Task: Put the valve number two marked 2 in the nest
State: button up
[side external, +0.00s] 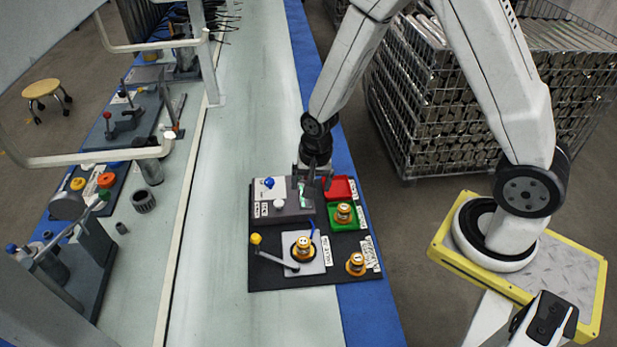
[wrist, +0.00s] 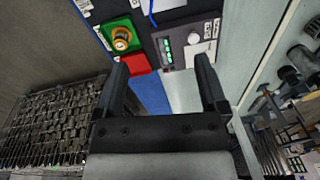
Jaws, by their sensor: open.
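Three orange-and-gold valves show in the side view; their numbers are too small to read, so I cannot tell which is marked 2. One valve (side external: 343,213) is on the green tray (side external: 334,225), also seen in the wrist view (wrist: 121,38). A second valve (side external: 303,247) sits on the light grey plate (side external: 318,267), which looks like the nest. A third valve (side external: 356,263) stands on the black mat at the front right, beside a white label. My gripper (side external: 313,183) is open and empty above the back of the board, near the grey box; its fingers (wrist: 160,70) are apart.
The grey box (side external: 292,211) has a blue knob, a white button and a green display. A red tray (side external: 340,188) lies behind the green tray and looks empty. A lever with a yellow knob (side external: 256,239) is left of the plate.

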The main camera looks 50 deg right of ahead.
jog(key=s+d+r+n+t, duration=0.1)
jog(key=s+r+n, duration=0.7)
jog(key=r+n, duration=0.2)
jog(key=shift+s+d+r, duration=0.15)
jog(key=shift+s+r, duration=0.05)
jog(key=shift+r, duration=0.3)
